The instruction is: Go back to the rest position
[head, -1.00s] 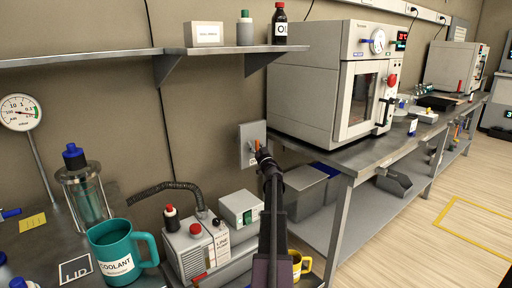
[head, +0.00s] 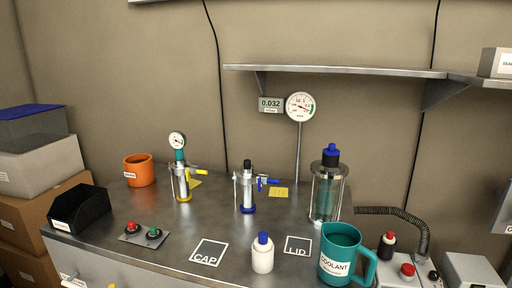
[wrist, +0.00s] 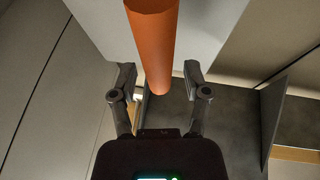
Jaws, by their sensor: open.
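My gripper (wrist: 158,76) shows only in the wrist view. Its two fingers are apart, with a visible gap on each side of an orange bar (wrist: 153,35). The bar comes down from the top edge, and its lower end lies between the fingertips in the picture. How far the bar is from the fingers in depth I cannot tell. A pale grey flat surface (wrist: 215,25) lies behind the bar. The head view shows neither my arm nor my gripper.
In the head view a bench (head: 170,225) holds a teal coolant mug (head: 338,262), a white bottle (head: 262,258), a glass vessel (head: 327,195), an orange cup (head: 139,172) and a black bin (head: 80,212). A shelf (head: 350,71) hangs above. Boxes (head: 40,165) stand at left.

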